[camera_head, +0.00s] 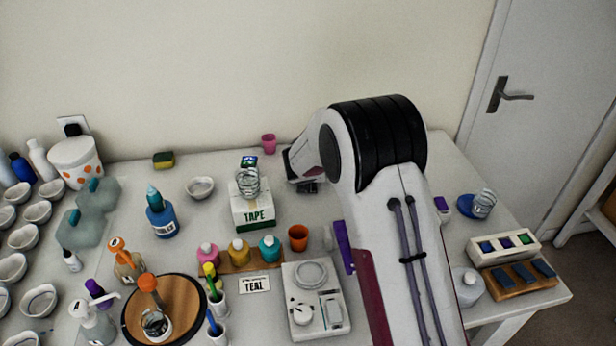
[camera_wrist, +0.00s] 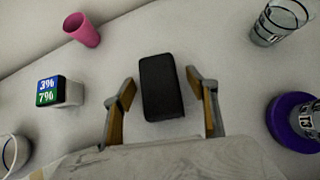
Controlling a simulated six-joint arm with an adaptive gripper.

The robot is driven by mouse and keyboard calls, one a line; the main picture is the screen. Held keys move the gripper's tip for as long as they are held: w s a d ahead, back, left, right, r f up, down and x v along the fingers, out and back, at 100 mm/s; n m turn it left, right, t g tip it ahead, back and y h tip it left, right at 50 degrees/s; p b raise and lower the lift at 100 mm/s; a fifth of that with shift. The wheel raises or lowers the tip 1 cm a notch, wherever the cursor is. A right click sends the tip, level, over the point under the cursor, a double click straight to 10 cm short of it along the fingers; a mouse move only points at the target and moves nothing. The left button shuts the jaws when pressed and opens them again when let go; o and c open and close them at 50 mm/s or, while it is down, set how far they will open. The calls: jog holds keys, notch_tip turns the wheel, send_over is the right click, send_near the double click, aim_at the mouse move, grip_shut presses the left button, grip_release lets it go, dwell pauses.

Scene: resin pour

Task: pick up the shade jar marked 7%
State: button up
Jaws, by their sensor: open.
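My gripper (camera_wrist: 162,100) is open in the wrist view, with a finger at each side of a dark upright block (camera_wrist: 160,80). I see no contact with the block. In the head view my gripper is low beyond the TAPE box, mostly hidden by my arm. Clear jars show in the wrist view: one at the upper right (camera_wrist: 278,22), one at the right edge with unreadable lettering (camera_wrist: 304,118), on a purple disc (camera_wrist: 282,128). A white block (camera_wrist: 72,92) bears a blue 3% and a green 7%. I cannot read 7% on any jar.
A pink cup (camera_head: 268,143) stands near the wall. The TAPE box (camera_head: 252,212) carries a clear jar (camera_head: 247,183). A scale (camera_head: 316,300), an orange cup (camera_head: 298,237) and bottles crowd the front. A clear jar (camera_head: 484,203) and a tray (camera_head: 503,246) lie to the right.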

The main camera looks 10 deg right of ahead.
jog(key=c, duration=1.2)
jog(key=shift+r, duration=0.25)
jog(key=shift+r, duration=4.75)
